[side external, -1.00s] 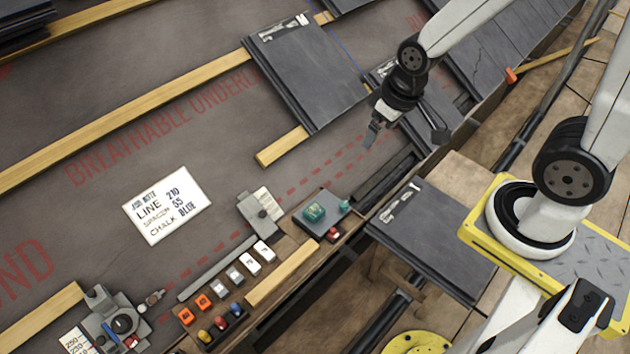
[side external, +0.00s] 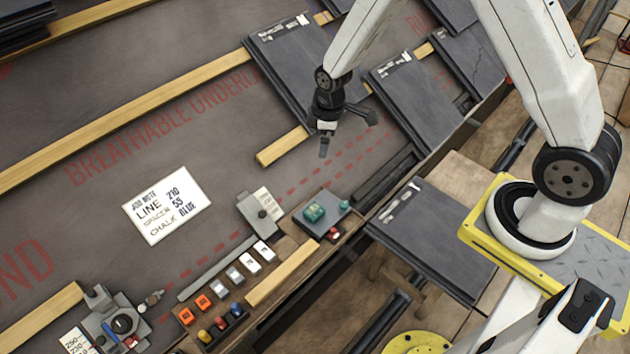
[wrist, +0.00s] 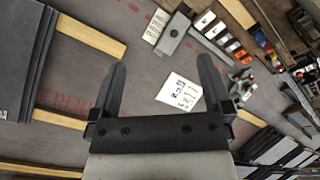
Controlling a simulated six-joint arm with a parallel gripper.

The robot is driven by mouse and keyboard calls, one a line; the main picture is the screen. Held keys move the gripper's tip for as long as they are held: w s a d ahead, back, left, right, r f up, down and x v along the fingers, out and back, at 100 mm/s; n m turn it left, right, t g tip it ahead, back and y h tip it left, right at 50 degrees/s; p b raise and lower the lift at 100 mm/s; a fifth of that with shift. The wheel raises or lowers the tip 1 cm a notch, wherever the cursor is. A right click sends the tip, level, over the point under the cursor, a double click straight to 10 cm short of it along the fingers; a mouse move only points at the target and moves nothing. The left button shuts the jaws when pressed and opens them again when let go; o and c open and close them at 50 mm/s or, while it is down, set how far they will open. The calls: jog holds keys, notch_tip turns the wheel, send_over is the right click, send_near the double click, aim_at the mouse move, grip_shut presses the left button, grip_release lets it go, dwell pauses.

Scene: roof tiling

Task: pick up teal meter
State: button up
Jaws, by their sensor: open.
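The teal meter (side external: 315,212) is a small teal block on a dark tray (side external: 324,228) in the lower middle of the side view. A smaller teal piece (side external: 343,205) and a red piece (side external: 333,232) are on the same tray. My gripper (side external: 326,143) is above the underlay, up the picture from the meter and apart from it. In the wrist view my gripper (wrist: 162,63) has its two fingers wide apart with nothing between them. I cannot make out the teal meter in the wrist view.
A white job note (side external: 167,206) lies on the underlay at left. Orange and white blocks (side external: 232,276) and coloured knobs (side external: 220,323) sit left of the tray. A wooden batten end (side external: 282,147) and slates (side external: 305,70) are near my gripper. A loose slate (side external: 425,238) lies right of the tray.

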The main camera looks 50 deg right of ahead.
jog(key=w+f+n, duration=0.4)
jog(key=f+n, duration=0.1)
jog(key=f, duration=0.7)
jog(key=n+g, duration=0.1)
jog(key=n, duration=0.3)
send_over(314, 210)
notch_tip(314, 210, down, 12)
jog(key=shift+w+d+f, duration=0.1)
jog(key=shift+w+f, duration=0.05)
jog(key=shift+f, duration=0.35)
jog(key=shift+f, duration=1.3)
jog(key=shift+f, duration=0.1)
jog(key=shift+f, duration=2.5)
